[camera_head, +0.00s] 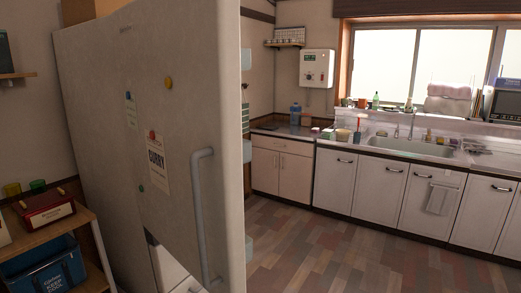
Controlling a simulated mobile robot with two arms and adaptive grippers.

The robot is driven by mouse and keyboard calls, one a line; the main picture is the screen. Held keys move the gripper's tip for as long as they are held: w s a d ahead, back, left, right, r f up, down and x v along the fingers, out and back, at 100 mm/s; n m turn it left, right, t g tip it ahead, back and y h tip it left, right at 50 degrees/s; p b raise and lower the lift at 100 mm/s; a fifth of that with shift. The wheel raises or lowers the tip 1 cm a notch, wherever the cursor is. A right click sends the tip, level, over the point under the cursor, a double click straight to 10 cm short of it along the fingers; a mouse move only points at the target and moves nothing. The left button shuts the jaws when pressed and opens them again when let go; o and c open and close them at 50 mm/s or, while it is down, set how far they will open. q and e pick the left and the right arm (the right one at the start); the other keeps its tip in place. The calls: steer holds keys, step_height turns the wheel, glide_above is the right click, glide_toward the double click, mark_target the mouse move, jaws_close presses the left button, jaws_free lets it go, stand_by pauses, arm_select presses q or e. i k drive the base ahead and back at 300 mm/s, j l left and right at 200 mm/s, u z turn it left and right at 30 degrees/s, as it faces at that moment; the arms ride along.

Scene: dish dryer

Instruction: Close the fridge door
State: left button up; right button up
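The fridge door (115,95) is a large off-white panel that fills the left part of the head view. A grey vertical bar handle (199,215) is on its right side. Notes and magnets are stuck on its face, one note reading "CURRY" (157,165). The door seems to stand open: pale shelf-like pieces (247,151) show just past its right edge. The fridge's inside is hidden behind the door. White drawer-like fronts (170,270) show below the door's lower edge. Neither of my grippers is in view.
A wooden shelf (45,237) with a red box (45,210) and a blue crate (42,268) stands at the lower left, close to the door. The wood-pattern floor (330,250) is clear to the right. Counter cabinets (333,180) and a sink (410,146) line the back.

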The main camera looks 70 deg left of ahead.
mark_target(178, 63)
steer(key=u, duration=3)
